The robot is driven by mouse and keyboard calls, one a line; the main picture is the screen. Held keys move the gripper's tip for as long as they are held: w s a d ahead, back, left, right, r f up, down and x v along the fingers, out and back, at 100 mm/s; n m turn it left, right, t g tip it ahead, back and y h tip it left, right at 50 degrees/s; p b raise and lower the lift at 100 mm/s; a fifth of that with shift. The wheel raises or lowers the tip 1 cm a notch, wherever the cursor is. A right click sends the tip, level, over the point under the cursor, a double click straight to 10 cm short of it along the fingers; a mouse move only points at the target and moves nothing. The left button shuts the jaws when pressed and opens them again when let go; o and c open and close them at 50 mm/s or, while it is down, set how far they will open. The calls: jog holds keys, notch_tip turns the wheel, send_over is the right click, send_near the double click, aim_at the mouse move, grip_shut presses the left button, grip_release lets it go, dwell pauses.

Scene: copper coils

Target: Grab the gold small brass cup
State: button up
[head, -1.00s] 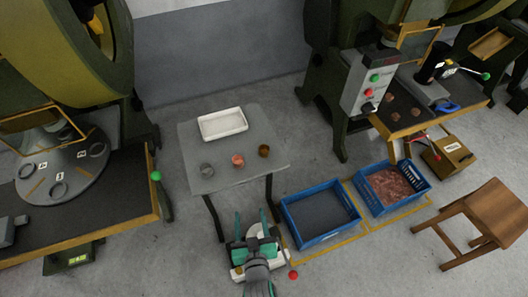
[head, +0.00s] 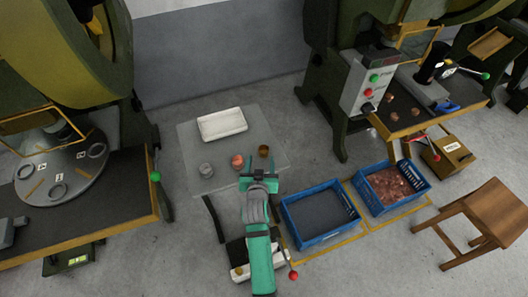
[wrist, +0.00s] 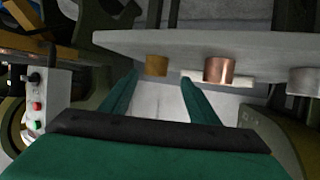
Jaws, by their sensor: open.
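The gold brass cup (head: 263,151) stands at the right of a row of three small cups on the grey table (head: 272,115). It also shows in the wrist view (wrist: 156,65), between and beyond my fingertips. My gripper (head: 260,174) is open and empty at the table's front edge, just in front of the gold cup and apart from it. In the wrist view my two green fingers (wrist: 157,76) point toward the table. A copper cup (head: 237,161) stands left of the gold cup, and a silver-grey cup (head: 205,169) further left.
A white tray (head: 222,124) lies at the back of the table. A blue crate (head: 318,213), looking empty, and a blue crate of copper pieces (head: 391,187) stand on the floor to the right. A wooden stool (head: 488,212) and green machines stand around.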

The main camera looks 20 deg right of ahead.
aim_at(263, 157)
jog(key=shift+d+x, duration=0.2)
jog(key=shift+x, duration=1.25)
jog(key=shift+d+x, duration=0.25)
jog(key=shift+x, duration=1.2)
jog(key=shift+s+r, duration=0.1)
jog(key=shift+r, duration=0.05)
jog(key=shift+a, duration=0.1)
jog(key=shift+s, duration=0.1)
jog(key=c, duration=1.1)
